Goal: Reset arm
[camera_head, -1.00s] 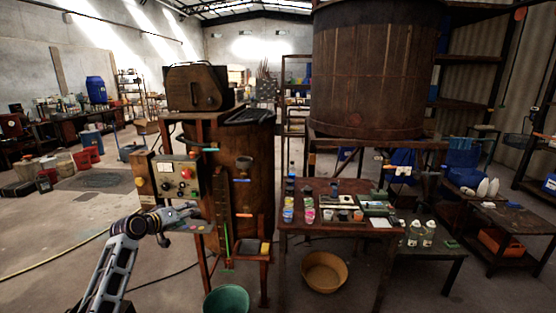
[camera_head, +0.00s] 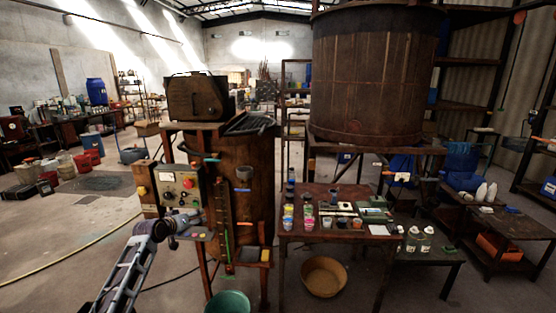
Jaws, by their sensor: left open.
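My left gripper (camera_head: 192,222) is open and looks empty. It is at the end of my arm that rises from the bottom left. It is in front of the lower part of a grey control box (camera_head: 178,188) with a dial, a red button and a yellow knob. Whether it touches the box or the small button panel below it, I cannot tell. The fingers are small and dark here. My right gripper is not in view.
A wooden vat (camera_head: 258,185) stands behind the control box. A brown table (camera_head: 310,237) with jars and tools is to the right, below a large raised vat (camera_head: 370,80). A green bucket (camera_head: 228,302) and a tan basin (camera_head: 324,277) are on the floor. Open floor lies left.

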